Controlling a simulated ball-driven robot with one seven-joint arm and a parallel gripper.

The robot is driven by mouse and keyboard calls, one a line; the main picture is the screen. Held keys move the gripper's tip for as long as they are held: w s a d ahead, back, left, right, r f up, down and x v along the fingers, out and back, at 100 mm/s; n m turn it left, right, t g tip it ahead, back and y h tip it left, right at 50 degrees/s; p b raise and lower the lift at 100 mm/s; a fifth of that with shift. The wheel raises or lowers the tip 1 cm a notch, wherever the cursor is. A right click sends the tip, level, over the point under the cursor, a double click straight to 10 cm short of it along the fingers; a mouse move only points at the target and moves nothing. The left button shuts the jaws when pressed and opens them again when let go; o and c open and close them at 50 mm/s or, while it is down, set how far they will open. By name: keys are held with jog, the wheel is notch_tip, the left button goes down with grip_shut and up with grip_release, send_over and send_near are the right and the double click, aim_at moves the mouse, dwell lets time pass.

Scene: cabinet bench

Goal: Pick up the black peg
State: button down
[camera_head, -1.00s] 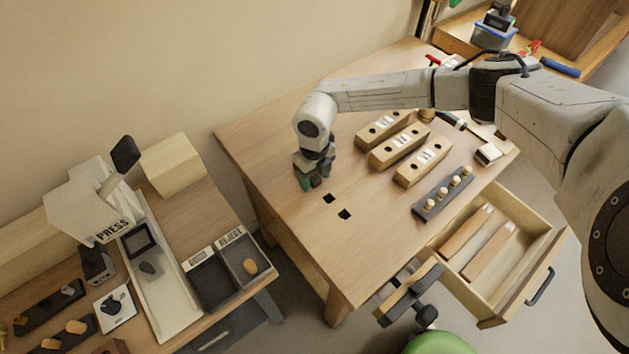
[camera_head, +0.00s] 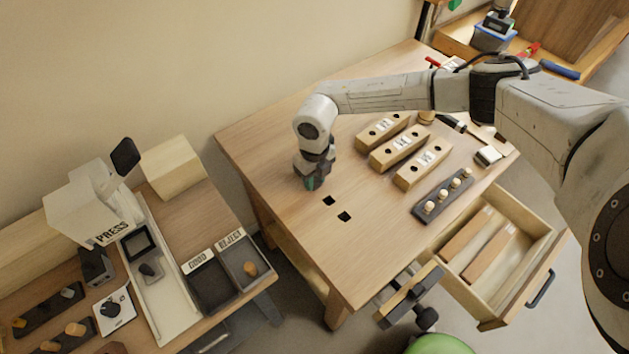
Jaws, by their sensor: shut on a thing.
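My gripper (camera_head: 312,184) is low over the left part of the wooden bench, pointing down. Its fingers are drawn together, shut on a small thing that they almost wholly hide. No black peg shows clearly on the bench top around it, so the thing held fits the black peg, but its colour and shape cannot be made out. I cannot tell whether it touches the bench top.
Three labelled wooden blocks (camera_head: 397,148) and a dark rack of light pegs (camera_head: 443,196) stand further right. An open drawer (camera_head: 500,250) juts out in front. The press table (camera_head: 215,225) is at left.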

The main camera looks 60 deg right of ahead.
jog(key=shift+r, duration=0.1)
jog(key=shift+r+b, duration=0.35)
jog(key=shift+r, duration=0.2)
jog(key=s+d+r+b, duration=0.5)
jog(key=s+d+r, duration=0.2)
jog(key=s+r, duration=0.45)
jog(key=w+a+f+n+b, duration=0.2)
jog(key=w+a+n+b, duration=0.15)
jog(key=n, duration=0.55)
jog(key=w+a+f+n+b, duration=0.1)
jog(key=w+a+n+b, duration=0.1)
jog(key=a+n, duration=0.5)
notch_tip(320, 180, down, 6)
jog(key=d+n+b, duration=0.2)
jog(key=b, duration=0.1)
jog(key=shift+w+b, duration=0.15)
jog(key=shift+b, duration=0.15)
jog(key=shift+b, duration=0.85)
dwell(0.4)
